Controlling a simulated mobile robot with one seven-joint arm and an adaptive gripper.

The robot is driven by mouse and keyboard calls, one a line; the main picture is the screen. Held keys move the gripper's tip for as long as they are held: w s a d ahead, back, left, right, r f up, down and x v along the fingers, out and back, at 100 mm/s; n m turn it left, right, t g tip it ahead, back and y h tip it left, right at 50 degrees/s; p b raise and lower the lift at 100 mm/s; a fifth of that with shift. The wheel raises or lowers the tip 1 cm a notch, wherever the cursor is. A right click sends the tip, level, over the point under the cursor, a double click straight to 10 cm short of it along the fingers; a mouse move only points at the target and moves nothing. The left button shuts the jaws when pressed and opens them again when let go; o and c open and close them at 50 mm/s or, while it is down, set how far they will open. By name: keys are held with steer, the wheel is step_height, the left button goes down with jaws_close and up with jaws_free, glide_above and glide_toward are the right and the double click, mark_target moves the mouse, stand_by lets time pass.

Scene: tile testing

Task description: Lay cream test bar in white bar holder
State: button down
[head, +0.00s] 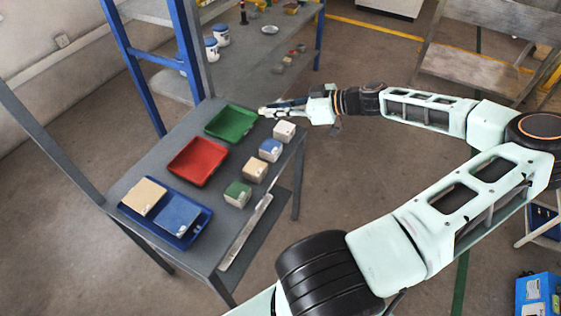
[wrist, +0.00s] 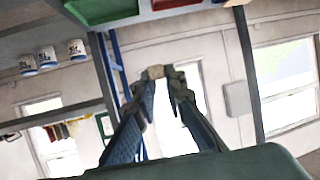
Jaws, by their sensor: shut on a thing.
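My gripper (head: 266,110) is at the far right corner of the table, beside the green tray, its fingers pointing left. In the wrist view its fingertips (wrist: 158,73) are shut on a small cream piece, which I take as the end of the cream test bar (wrist: 154,72). In the head view a pale bit shows at the fingertips, too small to make out. A long pale strip (head: 245,232) lies along the table's near right edge. A whitish block (head: 284,131) stands just below the gripper. I cannot tell which of these is the white bar holder.
The grey table (head: 146,176) carries a green tray (head: 231,123), a red tray (head: 197,161) and a blue tray (head: 135,216) with a cream and a blue tile. Blue (head: 270,150), cream (head: 254,169) and green (head: 237,194) blocks stand in a row. A blue-framed shelf (head: 180,65) stands behind.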

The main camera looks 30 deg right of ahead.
steer(key=s+d+f+m+t+h+b, duration=0.1)
steer(key=s+d+b, duration=0.2)
steer(key=d, duration=0.5)
steer(key=s+d+m+h+b, duration=0.1)
steer(key=s+d+b, duration=0.2)
steer(key=d, duration=0.5)
steer(key=shift+t, duration=0.3)
steer(key=w+a+f, duration=0.2)
steer(key=a+f, duration=0.2)
steer(key=w+a+f, duration=0.2)
steer(key=a+f, duration=0.2)
steer(key=w+a+f, duration=0.2)
steer(key=a+f, duration=0.2)
steer(key=shift+w+f, duration=0.1)
steer(key=shift+f, duration=0.4)
steer(key=shift+d, duration=0.1)
steer(key=shift+f+b, duration=0.4)
steer(key=shift+f, duration=0.05)
steer(key=shift+f, duration=0.2)
